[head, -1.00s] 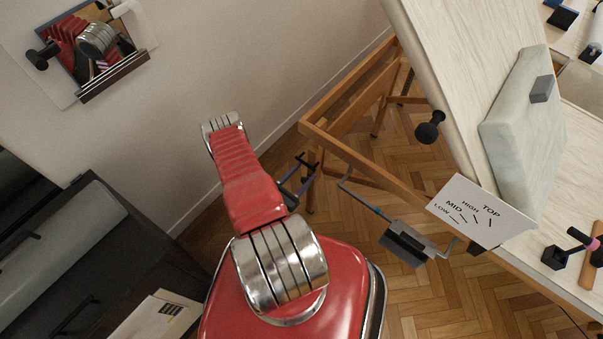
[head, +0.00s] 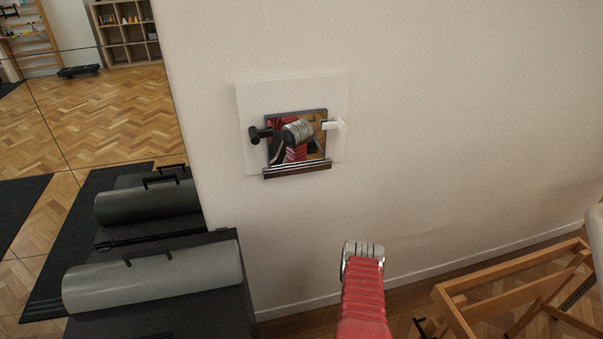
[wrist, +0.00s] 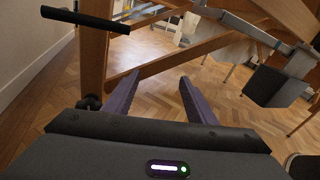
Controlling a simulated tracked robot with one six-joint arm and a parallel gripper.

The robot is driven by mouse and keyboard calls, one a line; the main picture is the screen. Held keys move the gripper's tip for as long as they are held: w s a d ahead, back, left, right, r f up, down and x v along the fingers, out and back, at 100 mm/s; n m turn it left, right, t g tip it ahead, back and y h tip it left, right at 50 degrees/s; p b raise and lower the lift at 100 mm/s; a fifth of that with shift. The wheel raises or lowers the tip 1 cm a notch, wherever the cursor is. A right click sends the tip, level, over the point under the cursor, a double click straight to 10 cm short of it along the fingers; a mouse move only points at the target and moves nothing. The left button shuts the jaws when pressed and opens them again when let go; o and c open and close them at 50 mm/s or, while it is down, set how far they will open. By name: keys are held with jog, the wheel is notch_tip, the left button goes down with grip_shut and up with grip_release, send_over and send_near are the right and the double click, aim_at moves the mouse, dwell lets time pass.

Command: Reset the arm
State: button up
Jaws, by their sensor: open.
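My arm (head: 362,292) shows as a red ribbed link with a metal joint at the bottom of the head view. My gripper is outside the head view. In the wrist view my gripper (wrist: 152,88) has two purple fingers spread apart with nothing between them. Beyond the fingers are parquet floor (wrist: 160,110) and the wooden frame (wrist: 190,52) of a table. A dark bar (wrist: 84,19) crosses the upper left of that view, and a dark block on a metal arm (wrist: 272,88) hangs at the right.
A small wall mirror (head: 297,138) with a shelf hangs on the pale wall. A dark cabinet with a grey-green roll (head: 155,277) stands at the lower left, beside a large mirror (head: 95,90). The wooden frame (head: 520,290) stands at the right.

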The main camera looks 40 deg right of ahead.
jog(key=w+a+r+m+g+y, duration=0.1)
jog(key=w+a+r+m+y, duration=0.25)
jog(key=r, duration=0.45)
jog(key=w+a+r+m+g+y, duration=0.25)
jog(key=r+m+y, duration=0.25)
jog(key=r, duration=0.3)
jog(key=w+a+r+m+t+y, duration=0.1)
jog(key=w+a+r+m+t, duration=0.1)
jog(key=w+a+r+t, duration=0.5)
jog(key=w+a+r+m+t+y, duration=0.25)
jog(key=w+a+r, duration=0.55)
jog(key=w+r, duration=0.4)
jog(key=w+a+r+n+t, duration=0.1)
jog(key=a+r+t, duration=0.4)
jog(key=a+r, duration=0.4)
jog(key=w+a+r+t, duration=0.1)
jog(key=a+r+t, duration=0.5)
jog(key=r, duration=0.9)
jog(key=a, duration=0.3)
jog(key=shift+r+n+y, duration=0.3)
jog(key=shift+r+n, duration=0.05)
jog(key=shift+n, duration=0.05)
